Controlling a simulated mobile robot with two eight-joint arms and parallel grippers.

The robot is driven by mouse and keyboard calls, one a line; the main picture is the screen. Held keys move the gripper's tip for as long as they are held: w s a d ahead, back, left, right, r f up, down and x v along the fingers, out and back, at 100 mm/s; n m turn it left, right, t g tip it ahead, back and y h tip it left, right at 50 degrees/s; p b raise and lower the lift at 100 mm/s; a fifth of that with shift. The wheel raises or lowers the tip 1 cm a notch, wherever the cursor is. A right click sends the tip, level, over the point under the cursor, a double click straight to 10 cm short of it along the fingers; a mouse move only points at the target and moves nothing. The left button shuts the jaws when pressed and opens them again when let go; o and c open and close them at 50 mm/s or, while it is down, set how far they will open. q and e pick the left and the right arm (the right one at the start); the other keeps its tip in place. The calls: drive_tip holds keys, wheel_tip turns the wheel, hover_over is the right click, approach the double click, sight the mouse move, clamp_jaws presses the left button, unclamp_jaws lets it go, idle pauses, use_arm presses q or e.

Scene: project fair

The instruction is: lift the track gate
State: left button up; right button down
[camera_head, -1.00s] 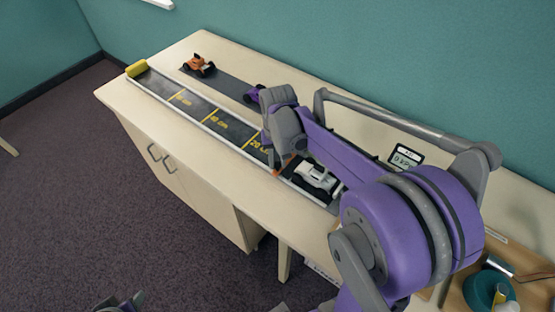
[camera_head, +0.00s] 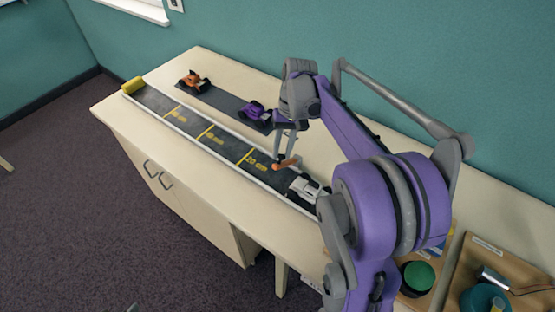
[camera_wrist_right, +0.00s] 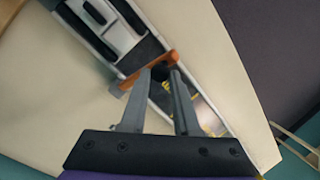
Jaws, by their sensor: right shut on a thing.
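The orange track gate (camera_head: 289,161) is a short bar beside the front of the white car (camera_head: 305,189) on the dark track (camera_head: 225,143). My right gripper (camera_head: 282,155) comes down from above and is shut on the gate. In the right wrist view, the gate (camera_wrist_right: 130,82) lies across the view between the fingertips of my right gripper (camera_wrist_right: 160,75), and the white car (camera_wrist_right: 105,22) is just beyond it. I cannot tell how far the gate is above the track. My left gripper is not clearly in view.
An orange car (camera_head: 194,80) and a purple car (camera_head: 255,111) stand on a dark strip behind the track. A yellow block (camera_head: 132,85) is at the track's far end. A wooden tray (camera_head: 465,262) is at the right. The table's front left (camera_head: 150,135) is clear.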

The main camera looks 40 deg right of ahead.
drive_tip(key=w+d, duration=0.3)
drive_tip(key=d, duration=1.1)
drive_tip(key=shift+w+r, duration=0.2)
drive_tip(key=shift+w, duration=0.1)
drive_tip(key=shift+d, duration=0.1)
drive_tip(key=c, duration=1.1)
unclamp_jaws()
drive_tip(key=o, duration=0.4)
drive_tip(key=shift+d+f, duration=0.25)
drive_tip(key=shift+d, duration=0.2)
drive_tip(key=shift+o, duration=0.2)
drive_tip(key=shift+w+a, duration=0.1)
